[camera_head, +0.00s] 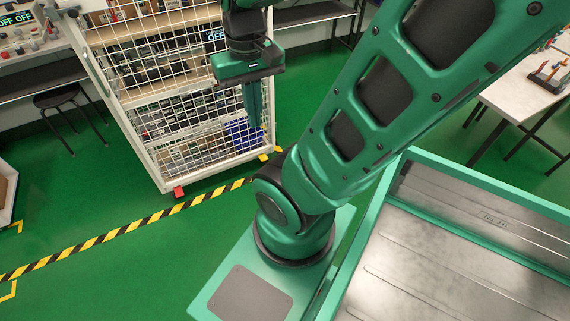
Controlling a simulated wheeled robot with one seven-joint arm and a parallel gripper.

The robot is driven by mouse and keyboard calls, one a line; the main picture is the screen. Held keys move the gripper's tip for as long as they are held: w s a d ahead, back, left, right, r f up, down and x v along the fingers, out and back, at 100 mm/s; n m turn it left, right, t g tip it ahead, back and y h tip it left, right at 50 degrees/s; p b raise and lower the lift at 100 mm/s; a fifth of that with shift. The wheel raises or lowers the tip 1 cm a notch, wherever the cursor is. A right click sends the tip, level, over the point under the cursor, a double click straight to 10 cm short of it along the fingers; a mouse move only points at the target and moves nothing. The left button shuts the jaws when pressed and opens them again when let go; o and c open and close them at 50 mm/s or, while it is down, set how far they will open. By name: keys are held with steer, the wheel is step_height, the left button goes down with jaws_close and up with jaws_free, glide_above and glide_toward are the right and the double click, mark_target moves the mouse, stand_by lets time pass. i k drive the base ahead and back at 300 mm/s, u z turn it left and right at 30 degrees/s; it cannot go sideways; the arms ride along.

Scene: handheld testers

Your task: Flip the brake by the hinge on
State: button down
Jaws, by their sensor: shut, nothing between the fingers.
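A white wire-mesh cage trolley (160,182) stands at the upper left of the head view. A red brake pedal (179,192) shows at its bottom front left corner. A yellow brake pedal (264,157) shows at the bottom right corner, with another yellow piece (277,149) just behind it. Which corner has the door hinge is too small to tell. My gripper (256,125) points down in front of the trolley's right side, above the yellow pedals and apart from them. Its fingers are shut and empty. It hides part of the mesh and right post.
Black-and-yellow floor tape (130,230) runs past the trolley's front. A black stool (65,100) stands left of it. A workbench (525,95) is at the right. Green floor (110,275) in front is clear. Shelves inside the trolley hold testers.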

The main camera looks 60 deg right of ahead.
mark_target(262, 156)
steer(key=u, duration=0.05)
steer(key=k, duration=0.9)
steer(key=z, duration=1.1)
steer(key=i, duration=1.5)
